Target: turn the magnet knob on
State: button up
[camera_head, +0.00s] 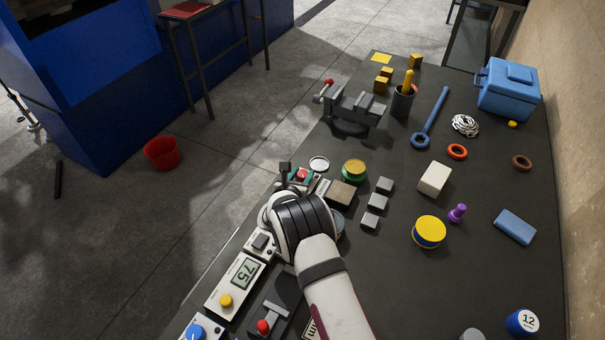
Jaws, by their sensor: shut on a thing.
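My gripper (284,222) is over the row of control panels along the bench's left edge, seen from behind. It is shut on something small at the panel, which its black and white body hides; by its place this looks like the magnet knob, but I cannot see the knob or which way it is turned. A white panel (247,292) with a display reading 75 and a yellow knob (226,300) lies just below my gripper. A blue knob (195,332) sits at the bottom edge, partly cut off. A red button (302,175) shows just above my gripper.
A red-tipped lever (263,326) stands below my gripper. A green and yellow round piece (354,170) and several grey blocks (375,202) lie to its right. A vise (352,108) stands farther back. The bench's left edge drops to the floor beside the panels.

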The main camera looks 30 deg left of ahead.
grip_shut()
jog(key=shift+m+h, duration=1)
jog(key=shift+h, duration=0.1)
jog(key=shift+m+g+h, duration=0.3)
jog(key=shift+m+h, duration=1.5)
jog(key=shift+h, duration=0.4)
jog(key=shift+m, duration=0.3)
jog(key=o, duration=1.1)
grip_release()
